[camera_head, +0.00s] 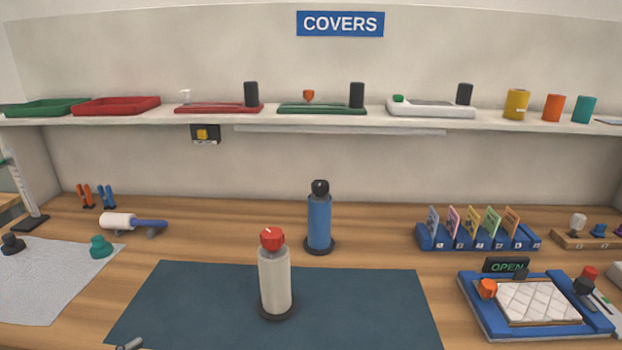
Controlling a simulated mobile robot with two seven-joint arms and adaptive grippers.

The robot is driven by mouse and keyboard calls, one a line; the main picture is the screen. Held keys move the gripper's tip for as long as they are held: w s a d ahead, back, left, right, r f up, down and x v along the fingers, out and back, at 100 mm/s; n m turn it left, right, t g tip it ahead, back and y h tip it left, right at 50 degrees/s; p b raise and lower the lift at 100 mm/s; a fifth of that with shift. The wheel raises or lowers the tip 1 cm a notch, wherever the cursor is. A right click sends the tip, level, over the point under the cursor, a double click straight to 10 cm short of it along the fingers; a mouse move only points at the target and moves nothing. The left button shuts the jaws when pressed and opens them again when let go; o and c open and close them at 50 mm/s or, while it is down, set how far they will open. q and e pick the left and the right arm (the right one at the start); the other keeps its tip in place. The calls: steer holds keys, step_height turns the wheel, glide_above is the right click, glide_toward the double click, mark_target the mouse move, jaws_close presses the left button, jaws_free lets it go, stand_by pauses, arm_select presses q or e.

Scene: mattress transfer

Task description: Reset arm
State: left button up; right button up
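A small white quilted mattress (538,302) lies in a wooden frame on a blue tray (480,318) at the right of the table. An orange knob (487,288) sits at the tray's left side, and a dark sign reading OPEN (506,265) stands behind it. A white bottle with a red top (274,284) stands upright on the dark blue mat (370,310). A blue bottle with a black top (319,222) stands upright behind the mat.
A blue rack (470,243) holds several coloured cards. A lint roller (118,221) and green knob (101,247) are at the left. Trays and cups fill the shelf (340,122). The mat's left part is clear.

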arm_select(q)
steer(key=s+a+f+m+g+y+p, duration=0.1)
steer(key=s+f+m+g+y, duration=0.15)
steer(key=f+m, duration=0.55)
steer(key=s+a+f+m+g+y+p, duration=0.15)
steer(key=f+m+y, duration=0.25)
steer(key=f+m, duration=0.45)
steer(key=s+d+f+m+g+y+p, duration=0.1)
steer(key=s+d+f+m+p, duration=0.1)
steer(key=s+d+f+m, duration=0.1)
steer(key=s+d+f+m+g+p, duration=0.1)
steer(key=s+d+f+m+p, duration=0.2)
steer(key=s+d+m, duration=0.3)
steer(key=s+d+f, duration=0.1)
steer(key=s, duration=0.3)
steer(key=shift+s+d+f+y, duration=0.15)
steer(key=shift+d+f+y, duration=0.05)
steer(key=shift+f+y, duration=0.15)
arm_select(e)
steer(key=w+r, duration=0.4)
steer(key=r, duration=0.4)
steer(key=shift+a+t, duration=0.3)
steer(key=shift+t, duration=0.1)
